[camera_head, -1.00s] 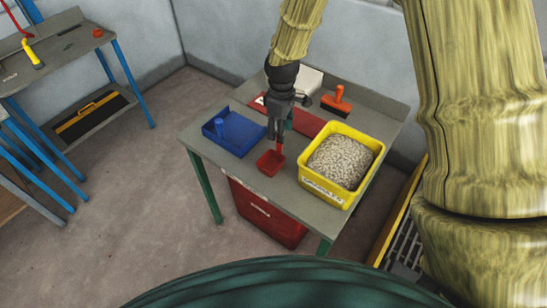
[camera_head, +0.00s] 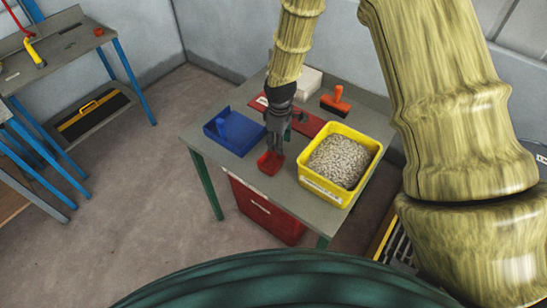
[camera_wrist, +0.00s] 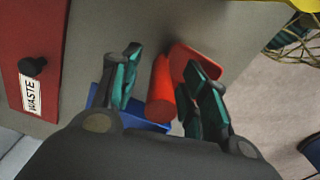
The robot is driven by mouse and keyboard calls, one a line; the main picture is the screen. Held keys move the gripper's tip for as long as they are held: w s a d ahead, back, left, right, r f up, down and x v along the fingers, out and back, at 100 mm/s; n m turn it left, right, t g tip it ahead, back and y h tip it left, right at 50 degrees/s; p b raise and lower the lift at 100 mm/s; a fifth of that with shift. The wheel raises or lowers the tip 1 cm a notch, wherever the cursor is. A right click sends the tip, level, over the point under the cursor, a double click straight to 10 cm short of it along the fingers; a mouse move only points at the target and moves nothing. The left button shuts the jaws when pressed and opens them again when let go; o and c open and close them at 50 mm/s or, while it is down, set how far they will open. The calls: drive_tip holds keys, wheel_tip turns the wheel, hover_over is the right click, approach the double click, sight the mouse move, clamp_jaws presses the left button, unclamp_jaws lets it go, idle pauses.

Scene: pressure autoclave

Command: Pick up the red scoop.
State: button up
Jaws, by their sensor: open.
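The red scoop (camera_head: 269,165) sits on the grey table between the blue tray and the yellow tub. My gripper (camera_head: 275,149) is right above it and hides part of it. In the wrist view the scoop's round red handle (camera_wrist: 161,92) shows between the two open fingers of my gripper (camera_wrist: 164,66). The scoop's red pan (camera_wrist: 197,58) shows beyond the right finger, which covers part of it. The fingers are not closed on the handle; whether one touches it I cannot tell.
A blue tray (camera_head: 247,141) stands close on the left. A yellow tub (camera_head: 372,168) of pale pellets stands on the right. Behind are a red panel (camera_head: 309,127), an orange-handled tool (camera_head: 337,97) and a white block (camera_head: 309,80). A red bin (camera_head: 262,212) is under the table.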

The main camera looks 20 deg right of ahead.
drive_tip(key=c, duration=1)
clamp_jaws()
drive_tip(key=shift+w+r, duration=0.1)
drive_tip(key=shift+r, duration=0.1)
